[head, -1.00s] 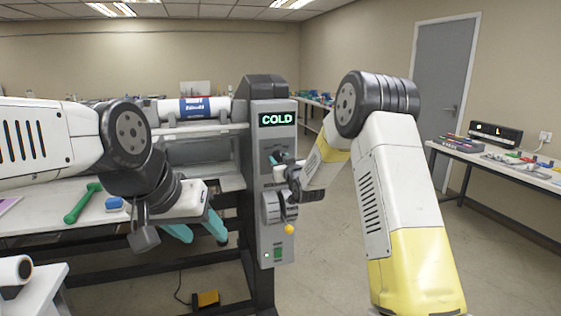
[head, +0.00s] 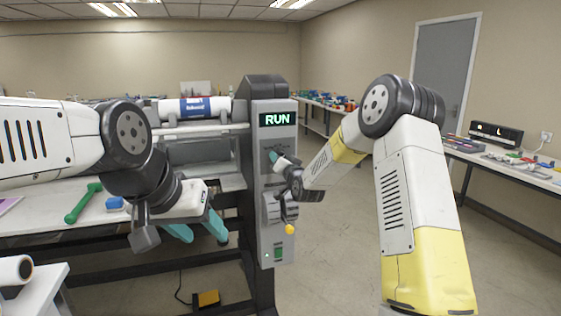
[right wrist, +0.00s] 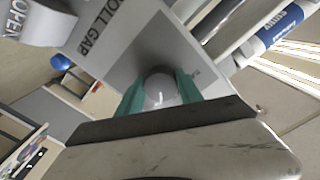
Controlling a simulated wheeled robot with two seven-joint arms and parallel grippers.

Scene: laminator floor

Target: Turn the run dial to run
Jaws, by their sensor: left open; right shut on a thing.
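The laminator's grey control column (head: 270,250) stands in the middle of the head view, and its display (head: 277,119) reads RUN in green. My right gripper (head: 274,157) is at the upper part of the column face, below the display. In the right wrist view its teal fingers (right wrist: 161,92) are shut on a round grey knob, the run dial (right wrist: 160,84). The dial is mostly hidden by the gripper in the head view, and its pointer cannot be made out. My left gripper (head: 198,232) is open and empty in front of the laminator bench.
Below the dial is a lever with a yellow knob (head: 289,229); a green button (head: 279,252) sits lower. A ROLL GAP label (right wrist: 98,24) shows in the right wrist view. The floor right of the column is clear.

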